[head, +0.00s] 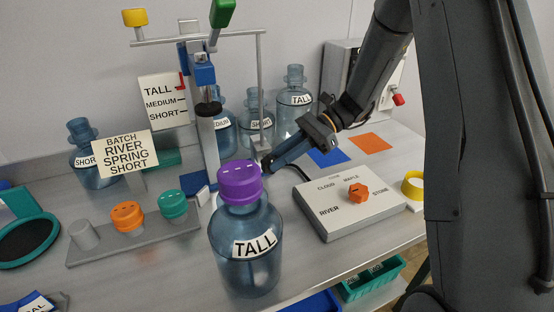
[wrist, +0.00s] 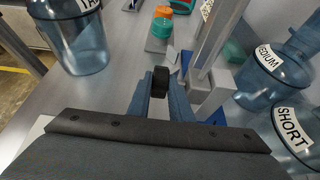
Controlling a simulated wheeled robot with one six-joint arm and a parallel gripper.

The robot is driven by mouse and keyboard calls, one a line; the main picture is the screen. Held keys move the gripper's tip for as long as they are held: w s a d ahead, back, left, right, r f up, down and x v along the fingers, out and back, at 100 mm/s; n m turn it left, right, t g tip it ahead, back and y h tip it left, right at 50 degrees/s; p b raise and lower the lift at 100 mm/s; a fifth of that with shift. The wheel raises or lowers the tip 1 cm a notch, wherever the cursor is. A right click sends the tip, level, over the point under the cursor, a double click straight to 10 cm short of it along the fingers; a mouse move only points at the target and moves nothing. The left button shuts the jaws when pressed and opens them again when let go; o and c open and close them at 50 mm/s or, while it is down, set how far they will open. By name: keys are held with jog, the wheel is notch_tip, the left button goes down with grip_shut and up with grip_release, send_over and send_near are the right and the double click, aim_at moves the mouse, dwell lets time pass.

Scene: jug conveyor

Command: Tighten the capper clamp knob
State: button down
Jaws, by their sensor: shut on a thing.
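The capper (head: 207,140) has a grey and blue upright column and a green-handled lever on top. In the wrist view, a small black knob (wrist: 161,80) sits between my fingertips, beside the capper's base. My gripper (head: 267,165) reaches in from the right, low beside the column; in the wrist view its two blue fingers (wrist: 160,90) are shut on the knob from both sides.
A TALL jug (head: 245,245) with a purple cap (head: 239,182) stands in front of my gripper. SHORT, MEDIUM and TALL jugs stand behind. A selector box (head: 345,222) with an orange dial (head: 358,192) is at right, a cap rack (head: 90,252) at left.

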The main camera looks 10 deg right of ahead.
jog(key=shift+y, duration=0.3)
dwell(0.4)
jog(key=c, duration=1.6)
grip_release()
jog(key=shift+b+v, duration=1.3)
jog(key=shift+v, duration=2.65)
jog(key=shift+f, duration=0.1)
